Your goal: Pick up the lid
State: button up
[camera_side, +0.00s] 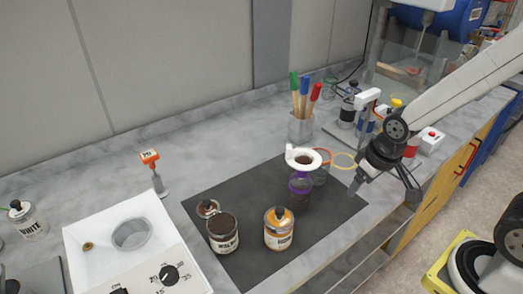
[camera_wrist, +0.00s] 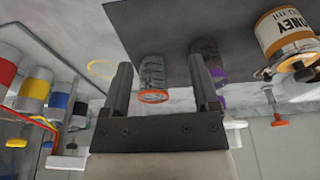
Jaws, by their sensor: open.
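A small round lid with a dark knob (camera_side: 207,208) appears on the dark mat (camera_side: 340,206), beside an open can of brown contents (camera_side: 223,236). I cannot tell whether it touches the can. A can with an orange top (camera_side: 279,231) stands to the right; a honey-labelled can (camera_wrist: 287,34) shows in the wrist view. In the wrist view, a clear jar with an orange rim (camera_wrist: 152,78) appears between the fingers.
A purple-ringed jar (camera_side: 300,188) stands on the mat below a white funnel-like part (camera_side: 303,157). A yellow ring (camera_side: 344,161) is near my gripper. A pen cup (camera_side: 301,128) stands behind. A white machine (camera_side: 135,250) is at the left. The mat's front is clear.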

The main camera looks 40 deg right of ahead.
dwell(0.3)
jog(key=w+r+v, duration=0.1)
jog(key=w+v, duration=0.1)
jog(key=v, duration=0.9)
jog(key=w+a+m, duration=0.3)
jog(key=w, duration=0.2)
jog(key=w+a+r+m+y, duration=0.1)
jog(key=w+a+m, duration=0.2)
jog(key=w, duration=0.2)
jog(key=w+a+r+m+g+y, duration=0.1)
jog(key=w+a+m, duration=0.2)
jog(key=w+a, duration=0.1)
jog(key=shift+w, duration=0.5)
jog(key=w+a+f+m+g+y, duration=0.1)
jog(key=w+a+f+m+y, duration=0.1)
jog(key=w+a+m, duration=0.85)
jog(key=n, duration=0.2)
send_over(207, 201)
jog(key=d, duration=0.2)
jog(key=shift+m+g, duration=0.25)
jog(key=shift+g, duration=0.05)
jog(key=shift+f, duration=8.35)
